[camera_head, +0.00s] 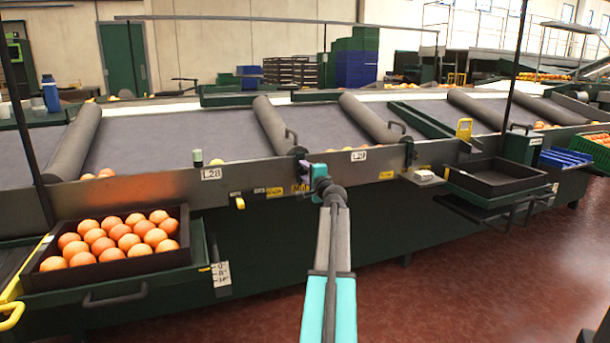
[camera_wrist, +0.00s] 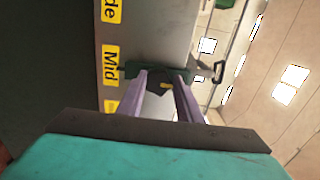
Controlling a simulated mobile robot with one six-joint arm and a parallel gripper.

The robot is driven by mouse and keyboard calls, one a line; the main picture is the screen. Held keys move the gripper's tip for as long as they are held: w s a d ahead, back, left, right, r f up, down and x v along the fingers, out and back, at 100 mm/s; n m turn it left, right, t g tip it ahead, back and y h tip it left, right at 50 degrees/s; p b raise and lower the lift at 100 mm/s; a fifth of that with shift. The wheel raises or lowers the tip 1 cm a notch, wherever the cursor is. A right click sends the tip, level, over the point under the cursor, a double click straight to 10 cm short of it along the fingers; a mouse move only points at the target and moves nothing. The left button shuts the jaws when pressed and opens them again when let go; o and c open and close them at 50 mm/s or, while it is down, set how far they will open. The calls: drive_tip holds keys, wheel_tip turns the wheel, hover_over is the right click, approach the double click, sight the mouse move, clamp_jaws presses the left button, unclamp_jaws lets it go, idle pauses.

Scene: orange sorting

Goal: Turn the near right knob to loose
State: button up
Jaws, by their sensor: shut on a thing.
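The dark knob (camera_wrist: 159,77) sits between the fingertips of my gripper (camera_wrist: 160,86) in the wrist view, with a small yellow mark on it. The two purple fingers lie on either side of it, shut on it. In the head view my gripper (camera_head: 309,176) reaches the front rail of the sorting line, just below a dark fitting (camera_head: 298,152). My gripper and arm hide most of the knob there, so its setting cannot be read. A yellow label reading "Mid" (camera_wrist: 110,64) is on the rail beside the knob in the wrist view.
A tray (camera_head: 112,275) of oranges stands at the left front. An empty dark tray (camera_head: 497,180) stands to the right. Sloped grey belts (camera_head: 190,135) with padded rollers lie behind the rail. The red floor (camera_head: 460,280) is clear at the right front.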

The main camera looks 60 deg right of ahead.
drive_tip(key=o, duration=1)
drive_tip(key=shift+o, duration=0.2)
drive_tip(key=shift+s+a, duration=0.1)
drive_tip(key=p+v, duration=0.2)
drive_tip(key=v, duration=1.1)
drive_tip(key=shift+s+p, duration=0.25)
drive_tip(key=shift+p, duration=0.1)
drive_tip(key=shift+s+a, duration=0.1)
